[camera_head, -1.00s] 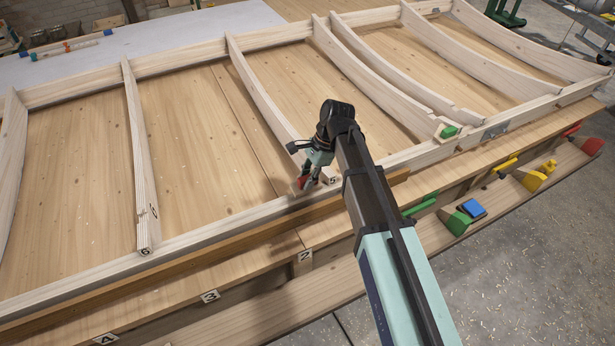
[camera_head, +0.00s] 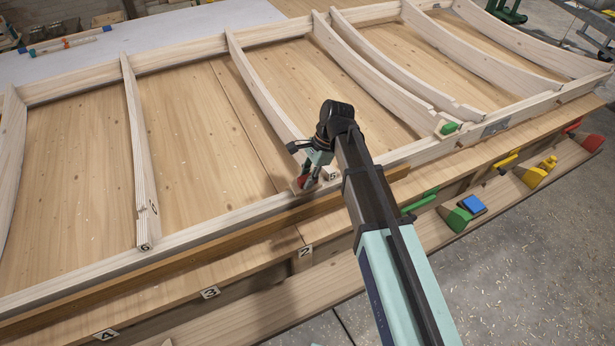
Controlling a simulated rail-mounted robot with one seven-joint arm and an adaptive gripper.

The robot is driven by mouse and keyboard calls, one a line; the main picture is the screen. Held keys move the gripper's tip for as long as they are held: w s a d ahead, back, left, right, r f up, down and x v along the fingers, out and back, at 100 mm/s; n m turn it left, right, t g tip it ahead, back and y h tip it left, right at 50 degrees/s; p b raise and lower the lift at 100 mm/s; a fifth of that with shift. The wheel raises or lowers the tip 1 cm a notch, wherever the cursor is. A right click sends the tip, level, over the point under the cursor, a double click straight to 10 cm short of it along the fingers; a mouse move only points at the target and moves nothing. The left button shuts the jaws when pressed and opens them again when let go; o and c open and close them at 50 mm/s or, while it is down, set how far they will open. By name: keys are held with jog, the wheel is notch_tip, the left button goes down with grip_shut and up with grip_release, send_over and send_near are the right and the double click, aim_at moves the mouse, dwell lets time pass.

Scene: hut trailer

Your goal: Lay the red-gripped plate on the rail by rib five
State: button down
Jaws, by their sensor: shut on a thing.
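My gripper (camera_head: 308,178) is at the front rail (camera_head: 215,221) of the wooden frame, beside the end of rib five (camera_head: 262,100), which has a small "5" label. It is shut on the red-gripped plate (camera_head: 303,183). Only the red grip and a pale bit of the plate show between the fingers. The plate is low, at the rail top just left of the label. I cannot tell whether it touches the rail. My arm hides part of the rail to the right.
Rib six (camera_head: 140,160) stands to the left. A green-gripped piece (camera_head: 449,128) lies at a rib end on the right. A green block (camera_head: 457,221), a blue block (camera_head: 472,206) and yellow-handled tools (camera_head: 540,173) are on the lower front shelf. The bay between ribs five and six is clear.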

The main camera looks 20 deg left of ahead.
jog(key=shift+f, duration=0.65)
dwell(0.3)
jog(key=c, duration=0.9)
grip_release()
jog(key=shift+o, duration=0.2)
jog(key=v, duration=1.2)
jog(key=shift+d, duration=0.1)
